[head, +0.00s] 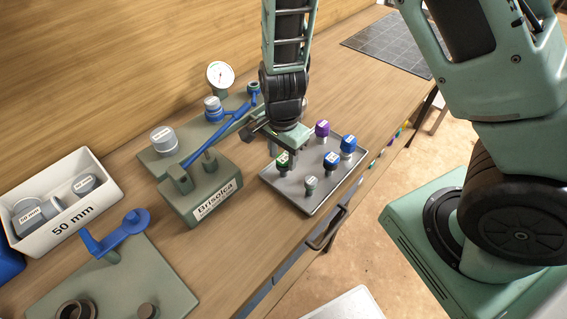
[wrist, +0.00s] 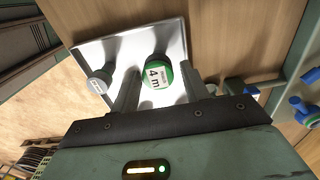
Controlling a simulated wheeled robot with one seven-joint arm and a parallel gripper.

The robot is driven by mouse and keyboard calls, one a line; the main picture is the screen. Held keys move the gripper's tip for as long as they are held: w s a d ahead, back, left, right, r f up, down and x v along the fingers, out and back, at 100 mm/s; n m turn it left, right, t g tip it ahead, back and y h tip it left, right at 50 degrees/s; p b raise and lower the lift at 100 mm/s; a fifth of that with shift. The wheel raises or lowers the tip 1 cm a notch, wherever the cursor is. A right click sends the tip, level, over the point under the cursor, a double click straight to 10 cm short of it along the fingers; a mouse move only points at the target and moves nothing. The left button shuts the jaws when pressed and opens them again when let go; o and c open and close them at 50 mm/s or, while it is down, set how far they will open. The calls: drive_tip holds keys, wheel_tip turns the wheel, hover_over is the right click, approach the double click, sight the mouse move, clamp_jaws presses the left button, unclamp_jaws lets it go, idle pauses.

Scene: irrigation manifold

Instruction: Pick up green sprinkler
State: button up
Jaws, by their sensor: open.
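The green sprinkler (head: 284,159) stands upright at the left back corner of a grey tray (head: 322,205). In the wrist view the green sprinkler (wrist: 158,74) has a round green cap and a white label reading "4 m". My gripper (wrist: 157,82) is open, with one finger on each side of the green sprinkler and visible gaps between. In the head view my gripper (head: 280,149) is low over that corner and partly hides the sprinkler. Whether the fingers touch the tray cannot be told.
A grey sprinkler (head: 311,184), a purple one (head: 322,128) and blue ones (head: 331,160) (head: 347,146) stand on the same tray. The manifold block (head: 208,190) with a blue lever is just left. A white "50 mm" bin (head: 97,212) lies farther left. The bench is clear beyond the tray.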

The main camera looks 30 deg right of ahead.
sight(283, 166)
wheel_tip(283, 166, down, 4)
drive_tip(key=shift+s+f, duration=0.1)
drive_tip(key=shift+f, duration=0.1)
drive_tip(key=c, duration=0.8)
drive_tip(key=shift+o, duration=0.2)
